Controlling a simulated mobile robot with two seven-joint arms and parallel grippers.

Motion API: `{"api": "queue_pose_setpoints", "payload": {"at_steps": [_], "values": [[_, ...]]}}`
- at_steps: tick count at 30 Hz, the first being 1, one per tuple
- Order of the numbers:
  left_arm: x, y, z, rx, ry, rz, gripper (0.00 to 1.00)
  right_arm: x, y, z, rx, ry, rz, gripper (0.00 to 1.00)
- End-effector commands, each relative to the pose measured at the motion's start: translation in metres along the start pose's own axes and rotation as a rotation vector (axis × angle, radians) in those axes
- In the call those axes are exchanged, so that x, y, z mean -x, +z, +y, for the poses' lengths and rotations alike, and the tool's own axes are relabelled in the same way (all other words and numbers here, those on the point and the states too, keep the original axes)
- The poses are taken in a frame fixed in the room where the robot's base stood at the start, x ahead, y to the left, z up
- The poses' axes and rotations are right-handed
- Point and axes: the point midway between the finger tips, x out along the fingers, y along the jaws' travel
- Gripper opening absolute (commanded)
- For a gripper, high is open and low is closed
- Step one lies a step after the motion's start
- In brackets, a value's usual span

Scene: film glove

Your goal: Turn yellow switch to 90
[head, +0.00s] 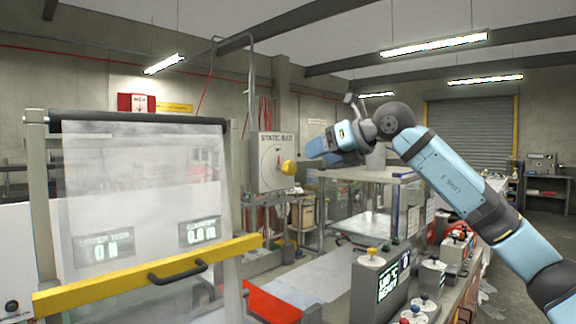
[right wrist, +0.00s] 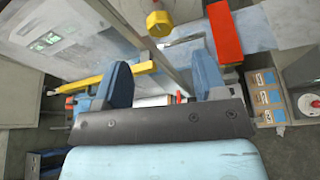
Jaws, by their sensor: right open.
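A yellow switch knob (head: 288,168) stands out at the right side of the dial on a grey box (head: 264,184) whose label seems to read "STATIC BAR". The dial marks are too small to read. In the right wrist view the yellow knob (right wrist: 159,23) is at the top, beyond the fingertips and apart from them. My right gripper (head: 308,158) is open and empty, up and right of the knob in the head view. Its two blue fingers (right wrist: 162,76) are spread in the right wrist view. My left gripper is not in view.
A clear film sheet with a yellow bar (head: 150,277) stands at the left. A smaller yellow knob (head: 371,251) tops a display box at the lower middle. A table-like frame (head: 365,174) is behind my right arm. A red block (right wrist: 226,30) shows in the right wrist view.

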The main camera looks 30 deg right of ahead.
Motion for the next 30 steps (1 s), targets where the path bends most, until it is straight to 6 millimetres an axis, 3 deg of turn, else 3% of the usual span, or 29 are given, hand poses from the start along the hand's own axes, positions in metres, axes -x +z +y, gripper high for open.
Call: {"api": "queue_pose_setpoints", "payload": {"at_steps": [6,13,19,27,30], "values": [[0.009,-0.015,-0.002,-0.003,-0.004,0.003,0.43,-0.049,0.002,0.002,-0.001,0.002,0.003,0.65],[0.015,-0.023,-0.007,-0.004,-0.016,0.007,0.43,-0.086,0.002,0.001,-0.001,0.003,0.001,0.65],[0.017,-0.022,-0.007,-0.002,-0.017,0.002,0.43,-0.1,0.001,0.001,-0.001,0.002,0.0,0.65],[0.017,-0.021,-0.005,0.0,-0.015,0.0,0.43,-0.101,0.0,0.001,0.0,0.002,-0.001,0.65],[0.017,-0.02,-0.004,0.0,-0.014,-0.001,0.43,-0.101,0.0,0.001,0.0,0.002,-0.001,0.44]]}}
